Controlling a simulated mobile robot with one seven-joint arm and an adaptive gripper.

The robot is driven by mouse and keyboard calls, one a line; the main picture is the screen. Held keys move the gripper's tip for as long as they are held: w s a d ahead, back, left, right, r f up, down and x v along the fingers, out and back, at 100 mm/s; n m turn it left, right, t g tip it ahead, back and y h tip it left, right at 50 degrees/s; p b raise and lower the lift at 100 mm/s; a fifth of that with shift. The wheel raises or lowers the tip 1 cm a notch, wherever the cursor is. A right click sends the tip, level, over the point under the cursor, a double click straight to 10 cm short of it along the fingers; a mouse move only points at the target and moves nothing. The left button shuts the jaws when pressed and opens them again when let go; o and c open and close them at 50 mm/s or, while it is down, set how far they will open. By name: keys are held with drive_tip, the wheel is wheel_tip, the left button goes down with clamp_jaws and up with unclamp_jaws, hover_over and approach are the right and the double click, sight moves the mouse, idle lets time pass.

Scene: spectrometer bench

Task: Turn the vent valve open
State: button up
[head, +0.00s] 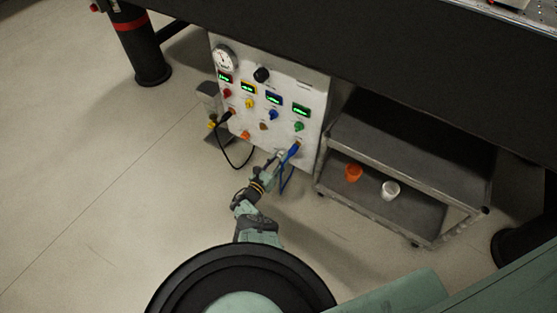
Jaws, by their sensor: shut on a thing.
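The grey instrument panel (313,112) stands low under the bench. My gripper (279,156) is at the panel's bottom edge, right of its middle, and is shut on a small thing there. That thing is mostly hidden by the fingers; by its place it appears to be the vent valve's handle. How far the handle is turned cannot be made out. A blue plug with its cable (293,150) is just right of the fingertips, close to them.
Coloured knobs, lit displays and a round gauge (224,57) fill the panel. A black cable (225,145) loops below it. At right, a low cart (405,222) holds an orange cup (353,172) and a white cup (390,190). The floor at left is clear.

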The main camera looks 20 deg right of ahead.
drive_tip(key=shift+m, duration=0.4)
clamp_jaws()
drive_tip(key=shift+w+m+b, duration=0.1)
drive_tip(key=shift+m+b, duration=0.7)
drive_tip(key=shift+m, duration=7.5)
drive_tip(key=o, duration=1.1)
unclamp_jaws()
drive_tip(key=shift+o, duration=0.2)
